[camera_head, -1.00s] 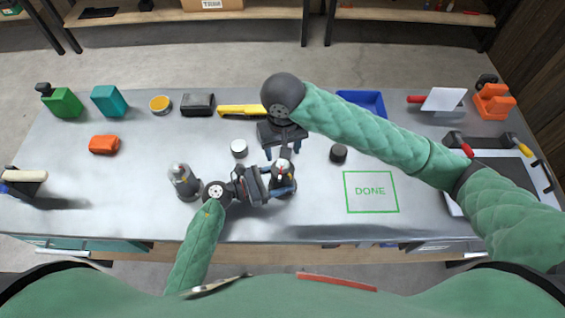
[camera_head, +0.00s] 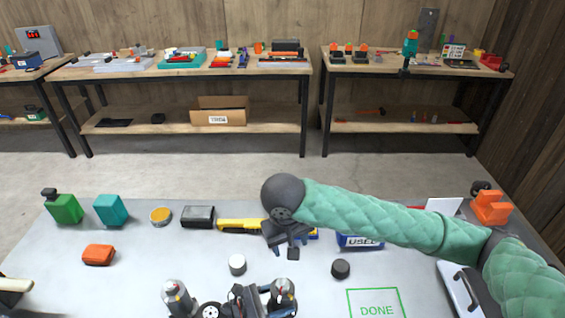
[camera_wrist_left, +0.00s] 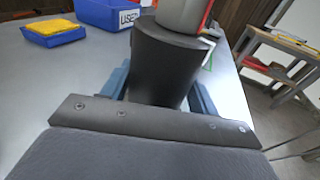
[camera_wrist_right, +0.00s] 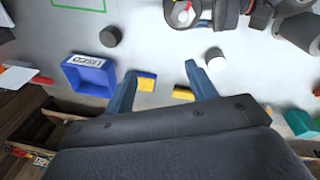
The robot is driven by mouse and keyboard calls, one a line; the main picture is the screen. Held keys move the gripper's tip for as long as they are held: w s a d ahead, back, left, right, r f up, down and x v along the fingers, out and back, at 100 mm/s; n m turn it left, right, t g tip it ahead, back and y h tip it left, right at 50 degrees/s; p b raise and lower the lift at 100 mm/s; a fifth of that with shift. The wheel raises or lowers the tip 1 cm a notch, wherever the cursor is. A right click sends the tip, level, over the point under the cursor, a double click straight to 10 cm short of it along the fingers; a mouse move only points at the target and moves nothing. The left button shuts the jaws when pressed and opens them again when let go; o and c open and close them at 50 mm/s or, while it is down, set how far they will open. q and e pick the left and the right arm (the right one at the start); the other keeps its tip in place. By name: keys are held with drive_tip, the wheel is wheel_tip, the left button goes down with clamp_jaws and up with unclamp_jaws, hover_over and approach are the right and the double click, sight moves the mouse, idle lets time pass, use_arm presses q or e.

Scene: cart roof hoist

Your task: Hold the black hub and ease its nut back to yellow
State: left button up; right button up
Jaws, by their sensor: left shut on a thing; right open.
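The held black hub (camera_head: 283,294) stands at the bottom edge of the head view, with a light grey top bearing a red mark. My left gripper (camera_head: 281,304) is shut around its body. In the left wrist view the hub's black tapered body (camera_wrist_left: 168,72) stands between the fingers. The grey nut (camera_wrist_left: 183,16) above it, with a red line, is cut off by the frame; I cannot make out a yellow mark. My right gripper (camera_wrist_right: 162,78) is open and empty beyond the hub; in the head view it (camera_head: 296,243) hangs above the bench.
A similar hub (camera_head: 177,298) stands to the left. A white cap (camera_head: 237,264) and a black cap (camera_head: 340,269) lie on the bench. Behind are a yellow tool (camera_head: 238,225) and a blue USED bin (camera_head: 360,243). The green DONE square (camera_head: 376,304) is empty.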

sight(282, 283)
drive_tip(key=s+f+n, duration=0.1)
drive_tip(key=s+n, duration=0.1)
drive_tip(key=s+f+n+g, duration=0.1)
drive_tip(key=f, duration=0.1)
drive_tip(key=shift+s+a+n, duration=0.35)
drive_tip(key=shift+a+n, duration=0.05)
drive_tip(key=shift+s+a+n+y, duration=0.25)
drive_tip(key=shift+a+n+y, duration=0.25)
drive_tip(key=shift+n, duration=0.4)
drive_tip(key=shift+f, duration=3.9)
drive_tip(key=c, duration=1)
